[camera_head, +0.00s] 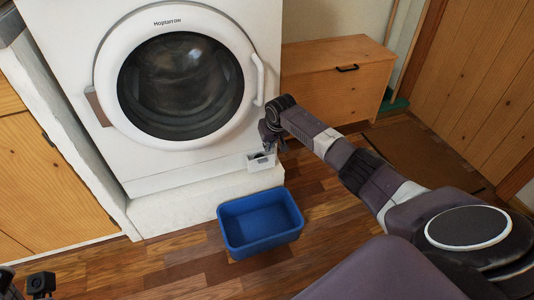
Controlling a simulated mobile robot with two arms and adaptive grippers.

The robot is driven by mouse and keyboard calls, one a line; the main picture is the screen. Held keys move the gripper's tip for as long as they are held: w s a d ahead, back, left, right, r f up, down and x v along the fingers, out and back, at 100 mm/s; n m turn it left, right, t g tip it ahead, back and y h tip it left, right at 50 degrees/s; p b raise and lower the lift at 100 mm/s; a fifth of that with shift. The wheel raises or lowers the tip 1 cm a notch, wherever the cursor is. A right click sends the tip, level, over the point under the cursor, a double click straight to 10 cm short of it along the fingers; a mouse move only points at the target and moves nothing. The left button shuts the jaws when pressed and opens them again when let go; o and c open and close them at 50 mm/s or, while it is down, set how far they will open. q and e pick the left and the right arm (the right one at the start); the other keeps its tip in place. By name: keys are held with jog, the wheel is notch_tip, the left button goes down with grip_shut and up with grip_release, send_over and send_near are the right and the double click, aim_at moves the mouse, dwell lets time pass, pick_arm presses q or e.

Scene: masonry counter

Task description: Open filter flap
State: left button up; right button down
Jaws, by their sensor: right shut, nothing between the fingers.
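The white washing machine (215,156) stands on a pale plinth, its round door (180,85) closed. The small white filter flap (261,163) is at the machine's lower right front. A dark gap shows along its upper edge, and it seems tilted outward. My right gripper (274,146) is just above and beside the flap, pointing down, shut and empty. I cannot tell whether its fingertips touch the flap. Dark parts of my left gripper (40,284) show at the bottom left corner; its fingers are not clear.
An empty blue bin (258,245) stands on the wooden floor in front of the plinth, below the flap. A wooden drawer cabinet (330,85) is at the right of the machine. A wooden cupboard door (45,180) is at the left.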

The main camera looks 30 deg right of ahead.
jog(key=shift+b+x, duration=1)
jog(key=shift+x, duration=1.05)
jog(key=shift+s, duration=0.1)
